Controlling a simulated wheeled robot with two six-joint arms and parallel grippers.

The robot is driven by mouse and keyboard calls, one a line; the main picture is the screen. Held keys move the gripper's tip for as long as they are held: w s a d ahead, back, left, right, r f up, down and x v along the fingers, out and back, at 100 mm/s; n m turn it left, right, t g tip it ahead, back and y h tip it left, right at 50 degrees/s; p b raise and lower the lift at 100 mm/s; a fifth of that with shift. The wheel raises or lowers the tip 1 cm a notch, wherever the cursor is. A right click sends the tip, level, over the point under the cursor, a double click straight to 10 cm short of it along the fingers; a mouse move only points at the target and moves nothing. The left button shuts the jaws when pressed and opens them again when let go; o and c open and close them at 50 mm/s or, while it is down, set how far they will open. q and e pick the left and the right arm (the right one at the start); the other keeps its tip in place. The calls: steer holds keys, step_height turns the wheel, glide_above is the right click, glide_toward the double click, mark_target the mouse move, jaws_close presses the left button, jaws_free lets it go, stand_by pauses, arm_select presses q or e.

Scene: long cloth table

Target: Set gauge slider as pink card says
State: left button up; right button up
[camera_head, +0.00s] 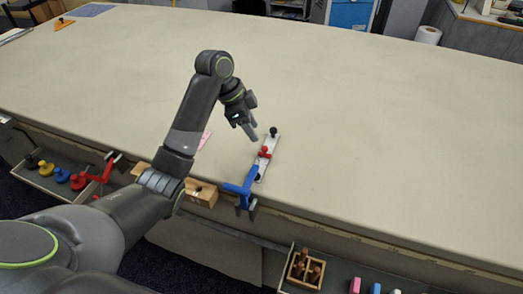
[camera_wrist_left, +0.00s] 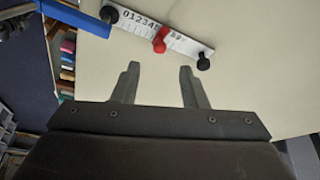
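The gauge (camera_head: 263,170) is a white bar on the cloth table near its front edge, with a black knob at each end. My left gripper (camera_wrist_left: 159,72) is open and empty, beside the gauge's far end. My right gripper is out of view.
A blue clamp (camera_head: 239,189) sits on the table edge at the gauge's near end. A red clamp (camera_head: 107,168) is further left. Trays with coloured knobs (camera_head: 62,175) and a wooden box (camera_head: 303,270) are below the edge. The table right of the gauge is clear.

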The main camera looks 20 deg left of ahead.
mark_target(264, 148)
arm_select(q)
steer(key=x, duration=0.7)
steer(key=shift+d+f, duration=0.1)
jaws_close()
